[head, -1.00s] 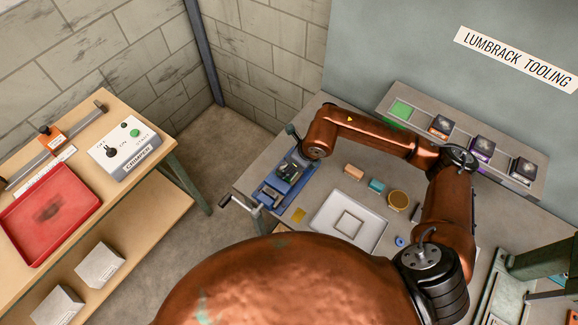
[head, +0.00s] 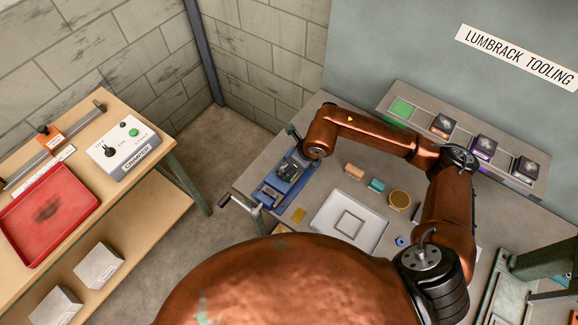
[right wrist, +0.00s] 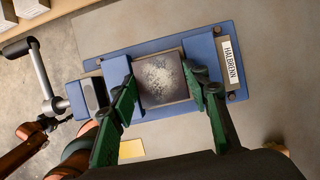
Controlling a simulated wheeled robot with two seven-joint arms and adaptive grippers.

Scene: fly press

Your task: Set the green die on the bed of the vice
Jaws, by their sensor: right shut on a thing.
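The die (right wrist: 161,78) shows in the right wrist view as a dark square block with a worn, pale-speckled top; no green shows on the faces in view. My right gripper (right wrist: 163,82) has its green fingers closed on two opposite sides of it. The blue vice (right wrist: 190,45) lies directly below, and the die is over its bed between the jaws. I cannot tell whether its underside touches the bed. In the head view the vice (head: 272,192) is at the bench's left end, partly hidden by my right gripper (head: 291,168). My left gripper is not in view.
A rack (head: 462,152) at the back holds several dies, with an empty green-marked place (head: 401,109) at its left. A pale tray (head: 347,222), small blocks and a round brass piece (head: 398,200) lie right of the vice. The vice handle (right wrist: 45,80) sticks out left.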

